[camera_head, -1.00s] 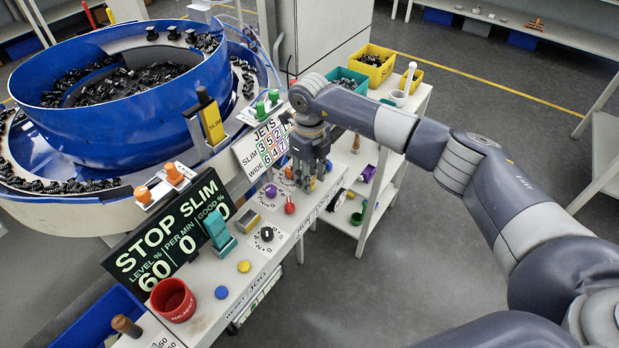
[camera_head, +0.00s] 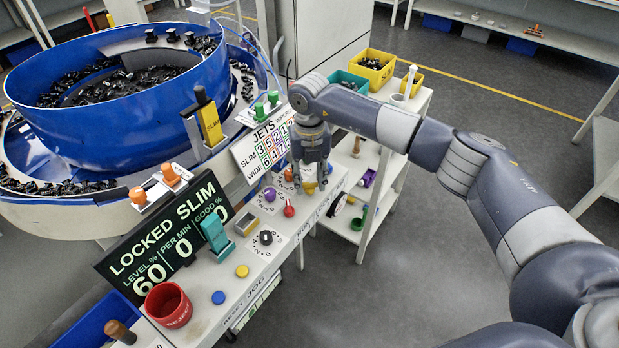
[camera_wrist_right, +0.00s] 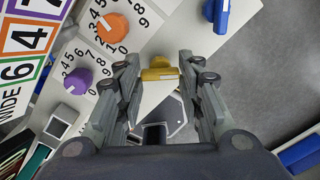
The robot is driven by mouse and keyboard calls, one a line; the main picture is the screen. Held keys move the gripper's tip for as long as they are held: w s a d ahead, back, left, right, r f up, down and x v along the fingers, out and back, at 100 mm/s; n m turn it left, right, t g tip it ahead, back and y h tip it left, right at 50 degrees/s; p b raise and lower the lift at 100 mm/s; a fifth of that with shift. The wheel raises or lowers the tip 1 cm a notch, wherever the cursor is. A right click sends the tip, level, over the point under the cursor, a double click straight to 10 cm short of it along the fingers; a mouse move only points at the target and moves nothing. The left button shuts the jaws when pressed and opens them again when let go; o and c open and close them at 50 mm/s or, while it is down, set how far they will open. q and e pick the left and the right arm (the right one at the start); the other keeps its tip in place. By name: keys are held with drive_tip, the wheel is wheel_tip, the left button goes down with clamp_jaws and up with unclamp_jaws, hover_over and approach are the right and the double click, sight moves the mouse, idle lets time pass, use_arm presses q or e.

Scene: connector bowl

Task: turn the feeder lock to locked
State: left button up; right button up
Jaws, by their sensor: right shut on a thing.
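The feeder lock appears to be the yellow knob (camera_wrist_right: 160,74), which sits between my right fingertips in the right wrist view. My right gripper (camera_head: 310,183) is shut on it at the far end of the control bench, pointing down. In the head view the fingers hide most of the knob. The display board (camera_head: 165,238) reads LOCKED SLIM, with 60, 0 and 0 below. My left gripper is not in view.
An orange dial (camera_wrist_right: 112,28), a purple dial (camera_wrist_right: 78,80) and a blue knob (camera_wrist_right: 217,14) stand near the gripper. A red knob (camera_head: 289,211) and black dial (camera_head: 266,237) are nearer. The blue bowl feeder (camera_head: 130,135) fills the left.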

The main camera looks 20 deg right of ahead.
sight(310, 183)
idle(0.5)
drive_tip(key=o, duration=1.1)
drive_tip(key=shift+c, duration=0.2)
wheel_tip(310, 183, up, 12)
drive_tip(key=shift+s, duration=0.1)
